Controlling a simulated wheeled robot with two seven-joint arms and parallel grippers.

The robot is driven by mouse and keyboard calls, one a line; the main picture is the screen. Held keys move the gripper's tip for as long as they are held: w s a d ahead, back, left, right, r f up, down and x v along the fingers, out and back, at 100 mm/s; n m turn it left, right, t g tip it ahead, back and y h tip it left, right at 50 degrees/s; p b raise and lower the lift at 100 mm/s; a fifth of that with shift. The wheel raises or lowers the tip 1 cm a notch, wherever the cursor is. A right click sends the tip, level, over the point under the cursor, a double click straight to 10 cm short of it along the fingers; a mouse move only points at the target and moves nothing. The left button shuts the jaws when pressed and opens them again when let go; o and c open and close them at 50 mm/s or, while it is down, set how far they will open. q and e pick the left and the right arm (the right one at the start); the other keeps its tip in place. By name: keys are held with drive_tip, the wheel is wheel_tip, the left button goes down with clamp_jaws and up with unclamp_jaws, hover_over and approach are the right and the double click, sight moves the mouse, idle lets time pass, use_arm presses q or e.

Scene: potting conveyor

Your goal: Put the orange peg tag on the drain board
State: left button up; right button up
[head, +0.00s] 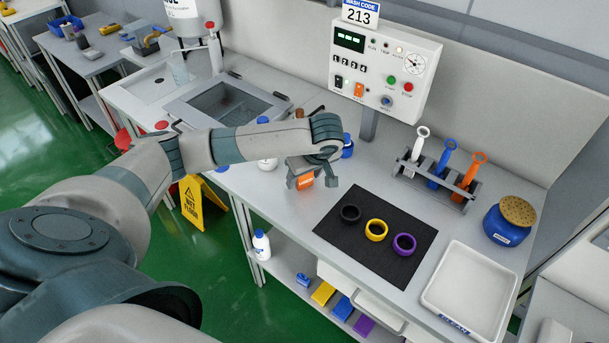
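My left gripper (308,180) points down over the front part of the bench, left of the dark mat. A small orange piece (305,183), which looks like the orange peg tag, is between its fingers, and they look shut on it. The fingers and wrist hide part of it. A dark ribbed mat (335,231), which looks like the drain board, lies flat on the bench to the gripper's right. My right gripper is not in view.
A white tray (448,318) marked CLEAN is right of the mat. A rack (456,196) with white, blue and orange-handled tools and a blue pot (508,221) stand behind. A control box (383,65) and a sink (222,104) are at the back. The mat's back part is bare.

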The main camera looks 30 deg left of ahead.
use_arm(q)
drive_tip(key=shift+r, duration=0.1)
drive_tip(key=shift+d+r, duration=0.2)
drive_tip(key=shift+r, duration=0.3)
drive_tip(key=b+v, duration=0.1)
drive_tip(key=v, duration=0.2)
drive_tip(key=shift+s+d+r, duration=0.1)
drive_tip(key=shift+d+r, duration=0.05)
drive_tip(key=shift+r, duration=0.15)
drive_tip(key=p+v, duration=0.1)
drive_tip(key=v, duration=0.6)
drive_tip(key=shift+r, duration=0.2)
